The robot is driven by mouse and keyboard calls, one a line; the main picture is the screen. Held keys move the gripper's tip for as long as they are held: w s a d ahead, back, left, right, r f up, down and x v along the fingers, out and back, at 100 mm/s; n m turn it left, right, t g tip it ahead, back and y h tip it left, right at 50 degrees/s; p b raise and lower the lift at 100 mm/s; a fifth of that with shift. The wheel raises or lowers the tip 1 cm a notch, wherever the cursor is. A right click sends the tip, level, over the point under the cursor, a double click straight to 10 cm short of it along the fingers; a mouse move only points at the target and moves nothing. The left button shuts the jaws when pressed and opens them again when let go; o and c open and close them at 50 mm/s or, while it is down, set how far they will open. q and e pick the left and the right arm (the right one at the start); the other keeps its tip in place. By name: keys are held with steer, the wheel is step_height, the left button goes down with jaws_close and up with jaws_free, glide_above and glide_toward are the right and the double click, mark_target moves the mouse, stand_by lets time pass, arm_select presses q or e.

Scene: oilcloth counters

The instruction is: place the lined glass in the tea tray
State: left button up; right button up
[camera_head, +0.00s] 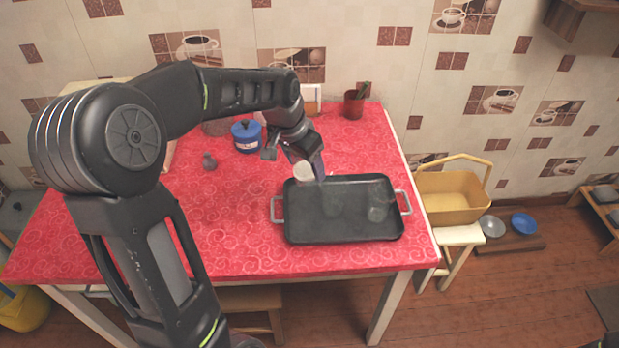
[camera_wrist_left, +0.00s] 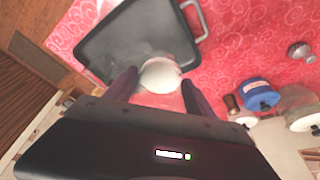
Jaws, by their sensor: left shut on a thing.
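The black tea tray (camera_head: 345,228) with grey handles lies on the front right part of the red cloth. It also fills the upper left of the wrist view (camera_wrist_left: 110,38). My left gripper (camera_head: 316,172) is at the tray's far left corner. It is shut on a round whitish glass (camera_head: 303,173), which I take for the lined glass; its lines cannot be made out. In the wrist view the glass (camera_wrist_left: 160,76) is between the two fingers and overlaps the tray's edge. Its height above the tray is unclear. My right gripper is out of view.
A blue pot (camera_head: 246,137) and a small grey object (camera_head: 209,161) stand left of the tray. A red cup (camera_head: 354,104) stands at the back. A yellow basket (camera_head: 450,198) is right of the table. Faint pale patches on the tray may be reflections. The front left cloth is clear.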

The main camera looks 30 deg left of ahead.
mark_target(305, 181)
arm_select(q)
steer(key=shift+f, duration=0.2)
steer(key=shift+f, duration=1.85)
steer(key=shift+f+b, duration=0.4)
steer(key=shift+f, duration=0.1)
steer(key=shift+s, duration=0.1)
